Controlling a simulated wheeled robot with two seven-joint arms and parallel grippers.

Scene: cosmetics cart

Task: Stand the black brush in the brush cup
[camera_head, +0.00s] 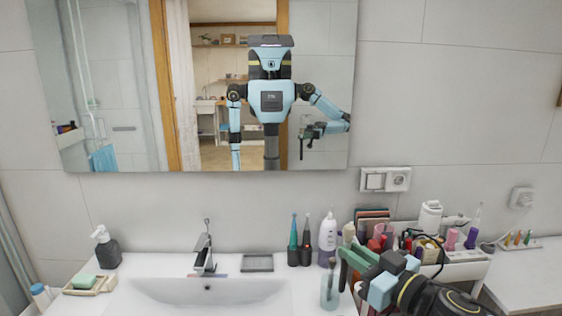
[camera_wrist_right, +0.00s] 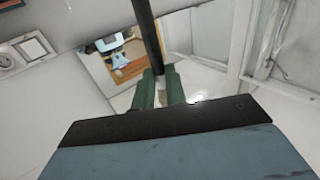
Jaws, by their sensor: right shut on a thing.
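My right gripper (camera_head: 351,262) reaches in from the lower right over the front of the cosmetics cart. Its green fingers also show in the right wrist view (camera_wrist_right: 160,88), shut on the dark handle of the black brush (camera_wrist_right: 146,35). The handle runs from between the fingers to the top edge of that view. I cannot make out the brush clearly in the head view. A clear glass (camera_head: 328,287) stands on the counter just left of the gripper, with a thin item in it. I cannot tell which container is the brush cup. My left gripper is not directly in view.
The cart (camera_head: 462,270) is crowded with bottles, tubes and pink containers behind the gripper. A dark holder (camera_head: 299,256) with toothbrushes and a white bottle (camera_head: 328,238) stand left of it. The sink (camera_head: 205,292), soap dispenser (camera_head: 107,248) and mirror (camera_head: 200,90) are farther left.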

